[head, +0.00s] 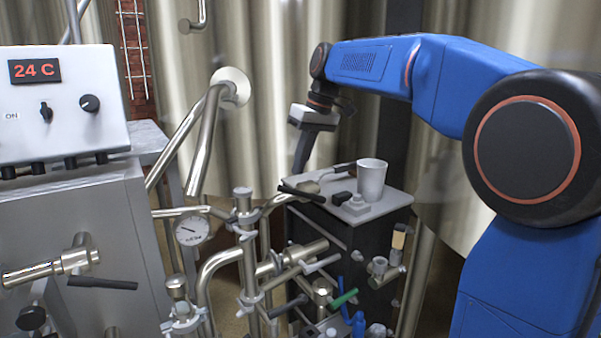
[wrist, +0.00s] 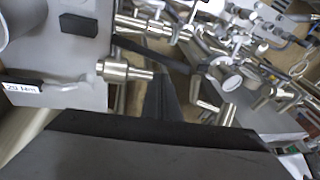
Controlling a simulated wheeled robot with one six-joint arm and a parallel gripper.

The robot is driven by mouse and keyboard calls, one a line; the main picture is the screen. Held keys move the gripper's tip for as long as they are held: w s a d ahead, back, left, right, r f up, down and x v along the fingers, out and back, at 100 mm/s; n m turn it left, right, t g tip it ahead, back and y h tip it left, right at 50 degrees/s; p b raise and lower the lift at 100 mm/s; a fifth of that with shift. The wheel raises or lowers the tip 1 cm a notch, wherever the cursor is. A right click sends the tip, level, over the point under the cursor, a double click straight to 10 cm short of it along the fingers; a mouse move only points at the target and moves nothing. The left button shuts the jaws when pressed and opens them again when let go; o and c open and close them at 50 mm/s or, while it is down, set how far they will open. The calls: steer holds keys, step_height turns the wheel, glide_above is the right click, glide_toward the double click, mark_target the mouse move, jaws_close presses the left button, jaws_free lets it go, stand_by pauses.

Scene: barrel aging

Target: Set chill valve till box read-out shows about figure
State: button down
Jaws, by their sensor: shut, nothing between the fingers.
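The control box (head: 60,110) stands at the left, and its red read-out (head: 35,71) shows 24 C. Several valves with lever handles are in view; I cannot tell for sure which is the chill valve. One black lever (head: 302,193) sticks out at the near left edge of the small cart top. A dark lever, probably the same one, shows in the wrist view (wrist: 165,52). My gripper (head: 299,168) is shut and empty, pointing down just above that lever. In the wrist view its fingers (wrist: 158,75) end close to the lever; I cannot tell whether they touch.
A grey cup (head: 371,182) and small parts stand on the cart top (head: 393,196). A tool labelled 20 Nm (wrist: 22,88) lies there. A pressure gauge (head: 192,229), steel pipes and a green-handled valve (head: 344,299) crowd the front. Another black lever (head: 103,284) is at lower left.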

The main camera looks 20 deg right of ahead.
steer(key=a+v, duration=0.1)
steer(key=v, duration=0.9)
steer(key=m+g+y, duration=0.1)
steer(key=m+y, duration=0.1)
glide_toward(300, 193)
steer(key=shift+y, duration=0.3)
steer(key=x, duration=0.4)
steer(key=a+x, duration=0.1)
steer(key=x, duration=0.1)
steer(key=shift+w+r, duration=0.15)
steer(key=shift+r, duration=0.1)
steer(key=shift+a+f, duration=0.35)
steer(key=shift+f, duration=0.1)
steer(key=shift+r, duration=0.1)
